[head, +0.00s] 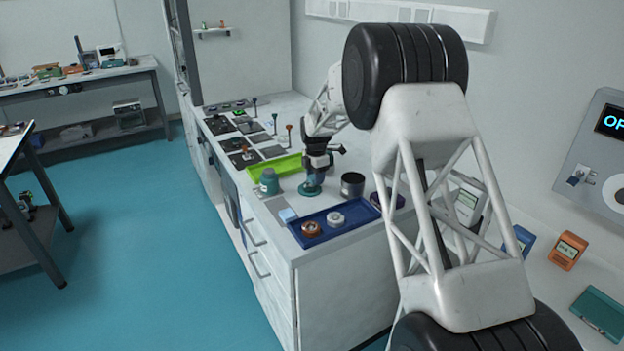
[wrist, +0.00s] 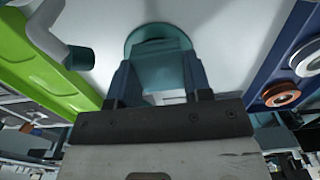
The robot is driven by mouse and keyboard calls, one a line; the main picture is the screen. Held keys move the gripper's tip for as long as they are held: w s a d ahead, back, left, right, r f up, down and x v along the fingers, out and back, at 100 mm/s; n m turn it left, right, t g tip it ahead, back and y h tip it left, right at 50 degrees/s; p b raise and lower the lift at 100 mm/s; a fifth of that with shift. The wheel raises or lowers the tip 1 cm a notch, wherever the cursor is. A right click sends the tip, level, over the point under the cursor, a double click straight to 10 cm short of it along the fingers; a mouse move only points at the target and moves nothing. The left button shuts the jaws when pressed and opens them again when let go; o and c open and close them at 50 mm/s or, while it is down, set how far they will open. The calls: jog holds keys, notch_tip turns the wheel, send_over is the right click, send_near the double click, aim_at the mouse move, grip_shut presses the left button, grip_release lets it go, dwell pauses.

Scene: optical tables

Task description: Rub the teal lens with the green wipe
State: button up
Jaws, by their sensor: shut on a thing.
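The teal lens (head: 310,189) is a round teal disc at the white bench top, under my gripper (head: 317,172). I cannot tell whether the disc touches the bench.
A blue tray (head: 345,226) in front holds an orange ring-shaped piece (head: 311,229) and a white one (head: 336,218). A dark open cup (head: 352,187) stands close on the right.

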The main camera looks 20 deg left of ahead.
jog(key=shift+r, duration=3.25)
jog(key=s+f, duration=0.1)
jog(key=s, duration=0.7)
jog(key=s+a+f, duration=0.1)
jog(key=s+f, duration=0.1)
jog(key=s, duration=0.7)
jog(key=s+f, duration=0.1)
jog(key=s, duration=0.7)
jog(key=shift+s+a+f, duration=0.15)
jog(key=shift+s+f, duration=0.1)
jog(key=shift+s, duration=0.15)
jog(key=shift+w, duration=0.1)
jog(key=shift+w+a+f, duration=0.25)
jog(key=shift+w+a, duration=1.25)
jog(key=shift+w, duration=0.7)
jog(key=shift+w+a+f, duration=0.25)
jog(key=shift+w+a, duration=1.2)
jog(key=shift+w, duration=0.7)
jog(key=shift+w+a+f, duration=0.25)
jog(key=shift+w+a, duration=1.25)
jog(key=shift+w, duration=0.7)
